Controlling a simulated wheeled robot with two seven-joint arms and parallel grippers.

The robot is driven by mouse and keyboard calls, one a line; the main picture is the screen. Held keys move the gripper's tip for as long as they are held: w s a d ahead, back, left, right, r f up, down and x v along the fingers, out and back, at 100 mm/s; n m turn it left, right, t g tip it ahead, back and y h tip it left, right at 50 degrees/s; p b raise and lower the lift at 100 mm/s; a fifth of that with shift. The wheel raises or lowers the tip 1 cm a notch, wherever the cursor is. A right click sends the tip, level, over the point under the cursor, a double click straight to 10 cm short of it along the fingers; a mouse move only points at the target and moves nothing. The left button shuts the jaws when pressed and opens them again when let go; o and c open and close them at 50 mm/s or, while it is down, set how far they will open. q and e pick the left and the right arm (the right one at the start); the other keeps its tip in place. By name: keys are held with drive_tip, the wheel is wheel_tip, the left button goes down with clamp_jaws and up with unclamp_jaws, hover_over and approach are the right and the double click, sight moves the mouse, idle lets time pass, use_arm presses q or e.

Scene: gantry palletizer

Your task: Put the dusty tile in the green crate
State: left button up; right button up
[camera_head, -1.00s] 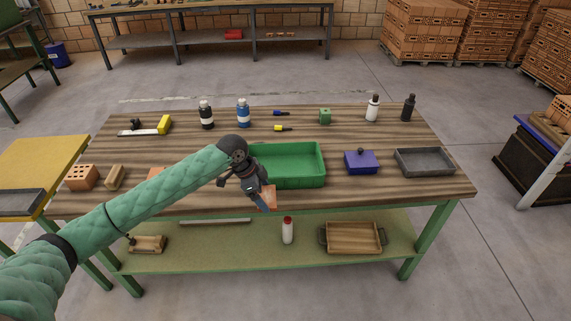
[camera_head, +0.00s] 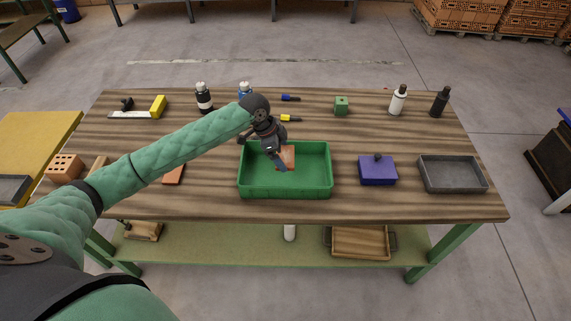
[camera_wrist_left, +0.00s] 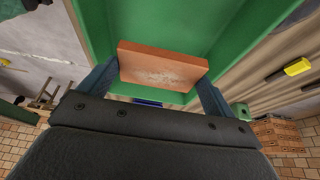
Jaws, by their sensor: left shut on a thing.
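The dusty tile (camera_head: 288,157) is an orange-brown slab with pale dust on its face. It also shows in the left wrist view (camera_wrist_left: 160,66), held between both fingers. My left gripper (camera_head: 281,160) is shut on it and holds it over the green crate (camera_head: 285,191). The tile appears within the crate's outline; its exact height above the floor is hard to tell. The crate stands on the wooden table, and its visible floor is bare. My right gripper is not in view.
Another orange tile (camera_head: 173,174) lies left of the crate, partly behind my arm. A purple box (camera_head: 377,171) and grey tray (camera_head: 452,174) stand to the right. Bottles, a green block (camera_head: 341,106) and a yellow-handled tool (camera_head: 290,118) are behind. A hollow brick (camera_head: 64,167) is far left.

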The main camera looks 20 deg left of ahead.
sight(287, 175)
use_arm(q)
wheel_tip(287, 175, down, 3)
drive_tip(key=shift+f+p, duration=0.1)
drive_tip(key=shift+p, duration=0.55)
drive_tip(key=shift+w+f, duration=0.15)
drive_tip(key=shift+f, duration=0.4)
drive_tip(key=shift+f+p, duration=0.25)
drive_tip(key=shift+p, duration=0.15)
wheel_tip(287, 175, down, 3)
drive_tip(key=shift+p, duration=0.85)
drive_tip(key=shift+f, duration=0.25)
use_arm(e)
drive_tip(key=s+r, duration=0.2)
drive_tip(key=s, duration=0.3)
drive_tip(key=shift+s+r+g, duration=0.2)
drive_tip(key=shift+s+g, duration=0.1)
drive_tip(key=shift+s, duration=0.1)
